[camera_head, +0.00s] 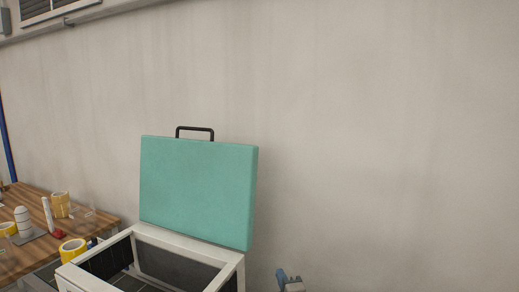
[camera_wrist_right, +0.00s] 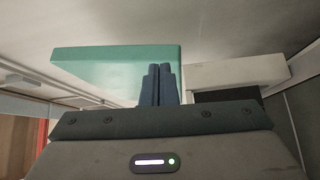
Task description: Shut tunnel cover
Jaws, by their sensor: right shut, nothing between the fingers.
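The tunnel cover is a teal panel (camera_head: 198,190) with a dark handle (camera_head: 195,129) on its top edge. It stands raised, upright at the back of a white-framed box (camera_head: 228,272) whose top is open. My right gripper (camera_head: 288,278) is low in the head view, to the right of the box and apart from the cover. Its blue fingers (camera_wrist_right: 158,84) are together and empty in the right wrist view. There the teal cover (camera_wrist_right: 110,65) shows behind and left of the fingers. My left gripper is in neither view.
A wooden table (camera_head: 30,262) at the left holds yellow tape rolls (camera_head: 60,204), a white stacked piece (camera_head: 23,221) and small items. A plain wall (camera_head: 380,130) stands behind. The space right of the cover looks clear.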

